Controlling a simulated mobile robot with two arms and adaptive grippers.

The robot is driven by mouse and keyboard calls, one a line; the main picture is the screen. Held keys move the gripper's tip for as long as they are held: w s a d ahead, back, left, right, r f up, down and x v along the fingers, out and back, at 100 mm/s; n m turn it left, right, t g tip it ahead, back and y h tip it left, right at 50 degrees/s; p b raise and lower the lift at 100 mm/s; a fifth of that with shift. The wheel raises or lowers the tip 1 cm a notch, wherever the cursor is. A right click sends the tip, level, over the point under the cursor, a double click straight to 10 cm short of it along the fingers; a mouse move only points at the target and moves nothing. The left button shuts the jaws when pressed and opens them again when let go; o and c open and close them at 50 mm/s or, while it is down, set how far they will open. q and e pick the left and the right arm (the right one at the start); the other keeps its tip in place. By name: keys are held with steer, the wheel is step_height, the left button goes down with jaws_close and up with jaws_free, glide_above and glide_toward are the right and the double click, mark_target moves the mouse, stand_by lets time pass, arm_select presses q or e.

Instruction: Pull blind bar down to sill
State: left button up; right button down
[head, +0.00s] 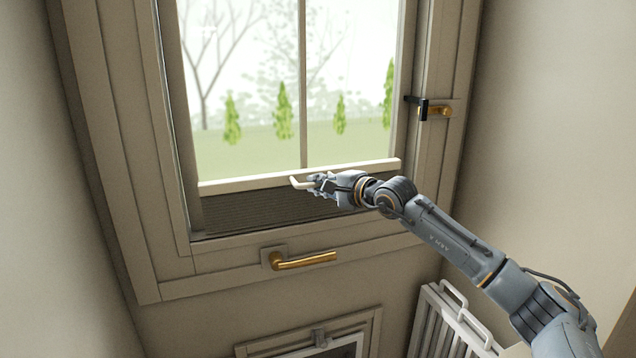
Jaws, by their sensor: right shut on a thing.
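The blind bar (240,184) is a pale horizontal bar across the lower part of the window. It sits above the sill (225,244), with a dark pleated blind (250,213) filling the gap below it. The bar has a small pale handle (297,183) near its middle. My right gripper (314,183) is shut on this handle, its arm reaching in from the lower right. The fingers partly hide the handle. My left gripper is not in view.
A brass handle (305,261) is on the frame below the sill, and a brass latch with a black part (432,109) is on the right frame. A white slatted rack (450,325) stands at the lower right. A smaller framed panel (318,340) is at the bottom.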

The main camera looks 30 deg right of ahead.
arm_select(q)
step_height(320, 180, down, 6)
steer(key=b, duration=0.4)
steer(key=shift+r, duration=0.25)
arm_select(e)
step_height(320, 180, down, 6)
steer(key=shift+f, duration=0.2)
steer(key=c, duration=1.4)
jaws_free()
steer(key=shift+r, duration=0.1)
steer(key=shift+o, duration=0.2)
steer(key=v, duration=1.2)
